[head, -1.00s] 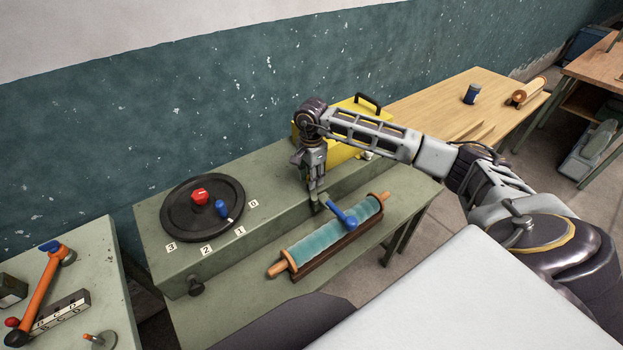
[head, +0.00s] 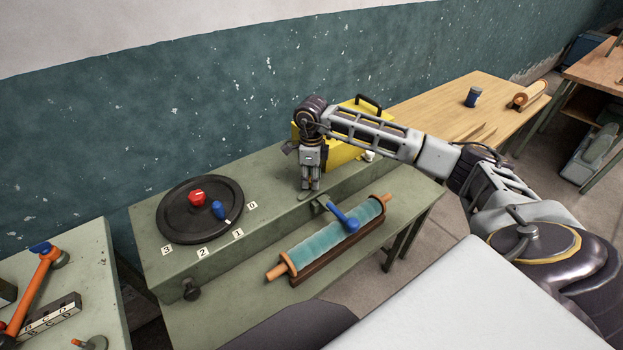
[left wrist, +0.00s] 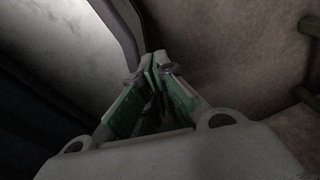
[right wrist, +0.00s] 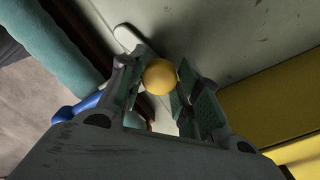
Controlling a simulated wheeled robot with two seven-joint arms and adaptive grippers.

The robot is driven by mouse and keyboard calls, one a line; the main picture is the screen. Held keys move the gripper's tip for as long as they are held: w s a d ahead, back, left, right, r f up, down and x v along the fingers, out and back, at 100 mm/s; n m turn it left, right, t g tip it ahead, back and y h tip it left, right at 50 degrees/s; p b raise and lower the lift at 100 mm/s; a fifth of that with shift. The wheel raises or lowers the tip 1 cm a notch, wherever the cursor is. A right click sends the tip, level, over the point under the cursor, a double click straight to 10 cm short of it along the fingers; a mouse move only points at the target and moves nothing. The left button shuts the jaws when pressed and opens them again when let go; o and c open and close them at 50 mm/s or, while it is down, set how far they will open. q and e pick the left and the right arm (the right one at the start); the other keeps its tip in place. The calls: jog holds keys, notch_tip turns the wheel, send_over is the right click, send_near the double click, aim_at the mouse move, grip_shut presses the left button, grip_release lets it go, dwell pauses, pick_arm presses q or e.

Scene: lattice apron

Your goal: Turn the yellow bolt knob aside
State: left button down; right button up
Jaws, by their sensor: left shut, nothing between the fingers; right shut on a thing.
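The yellow bolt knob (right wrist: 160,77) is a round ball between the fingers of my right gripper (right wrist: 158,92) in the right wrist view. In the head view my right gripper (head: 311,187) points down at the front edge of the green bench's raised box, and its fingers hide the knob. It is shut on the knob. A pale rounded bar (right wrist: 127,38) lies just beyond the fingers. My left gripper (left wrist: 156,68) is shut and empty in the left wrist view, and is outside the head view.
A blue-handled lever (head: 343,218) and a teal roller (head: 325,246) are close in front of my right gripper. A black dial (head: 180,222) with red and blue knobs lies left. A yellow case (head: 345,150) stands behind. Another bench (head: 85,265) is at far left.

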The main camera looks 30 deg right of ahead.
jog(key=shift+m, duration=0.9)
pick_arm(q)
jog(key=shift+w+a+f, duration=0.15)
jog(key=shift+a+f, duration=0.05)
jog(key=shift+a, duration=0.7)
pick_arm(e)
jog(key=shift+m, duration=0.4)
pick_arm(q)
jog(key=shift+d, duration=0.3)
pick_arm(e)
jog(key=shift+r, duration=0.1)
jog(key=shift+w, duration=0.1)
jog(key=o, duration=0.8)
jog(key=shift+o, duration=1.2)
jog(key=shift+r, duration=0.6)
pick_arm(q)
jog(key=shift+s+d, duration=0.1)
jog(key=shift+s, duration=0.1)
pick_arm(e)
notch_tip(320, 180, up, 11)
jog(key=shift+f, duration=0.15)
